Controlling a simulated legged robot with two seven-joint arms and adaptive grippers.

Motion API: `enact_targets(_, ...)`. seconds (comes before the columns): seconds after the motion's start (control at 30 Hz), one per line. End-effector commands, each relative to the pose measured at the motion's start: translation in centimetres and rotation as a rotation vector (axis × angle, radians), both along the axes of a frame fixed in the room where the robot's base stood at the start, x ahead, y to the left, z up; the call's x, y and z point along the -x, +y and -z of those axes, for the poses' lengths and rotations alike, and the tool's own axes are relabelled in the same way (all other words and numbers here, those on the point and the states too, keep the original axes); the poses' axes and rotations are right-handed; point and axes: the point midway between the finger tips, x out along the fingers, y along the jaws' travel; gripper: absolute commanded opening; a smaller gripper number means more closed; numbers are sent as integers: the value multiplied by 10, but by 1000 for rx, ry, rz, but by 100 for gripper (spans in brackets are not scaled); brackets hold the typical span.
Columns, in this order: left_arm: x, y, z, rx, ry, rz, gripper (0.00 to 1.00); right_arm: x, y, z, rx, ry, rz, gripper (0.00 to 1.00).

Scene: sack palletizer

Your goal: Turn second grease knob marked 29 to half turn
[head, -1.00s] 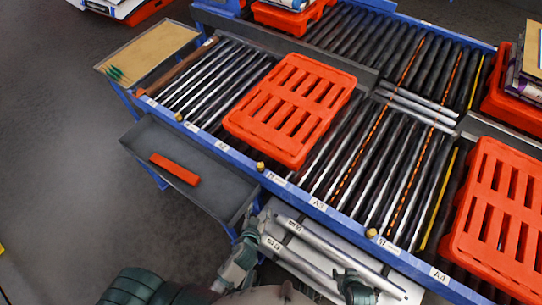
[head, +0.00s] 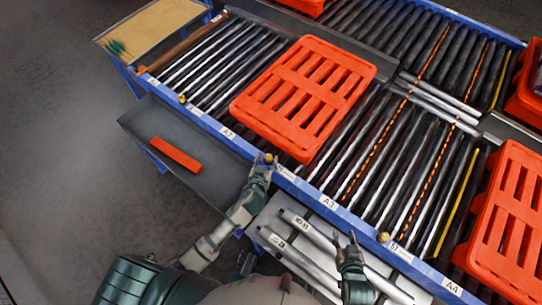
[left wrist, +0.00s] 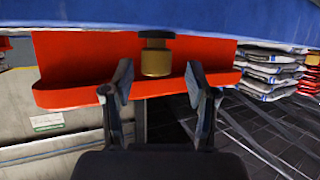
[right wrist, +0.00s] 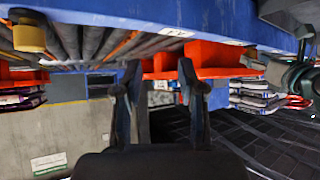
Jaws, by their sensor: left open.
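Three brass knobs sit along the blue front rail (head: 313,194). The second knob (head: 268,158) is in the middle, beside a small label I cannot read. In the left wrist view this knob (left wrist: 156,58) hangs on a dark stem below the blue rail. My left gripper (head: 262,168) is open right at it. Its fingertips (left wrist: 158,76) stand either side of the knob, with gaps showing on both sides. The first knob (head: 182,98) is further left and the third knob (head: 383,237) further right. My right gripper (head: 349,244) is open and empty left of the third knob (right wrist: 28,34).
A red pallet (head: 305,95) lies on the rollers behind the second knob; another (head: 510,215) is at right. A grey tray (head: 218,185) holding a red bar (head: 175,155) is left of my left arm. Loose metal rollers (head: 305,228) lie below the rail between my arms.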

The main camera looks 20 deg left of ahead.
Motion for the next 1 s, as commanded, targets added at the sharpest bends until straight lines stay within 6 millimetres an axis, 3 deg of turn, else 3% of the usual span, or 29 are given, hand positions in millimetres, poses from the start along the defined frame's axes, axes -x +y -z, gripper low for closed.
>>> enact_targets(0.2,-19,-8,8,-15,2,-1,58,-12,-5,-6,-37,-87,-3,40)
enact_targets(0.53,-21,-10,7,-16,0,1,56,-13,-7,-7,-37,-99,-3,40)
enact_targets(0.77,-21,-5,8,-2,0,6,0,-14,-3,-8,-40,-99,-3,40)
enact_targets(1.0,-21,-6,10,-19,7,-5,0,-14,-1,-8,-49,-98,0,40)
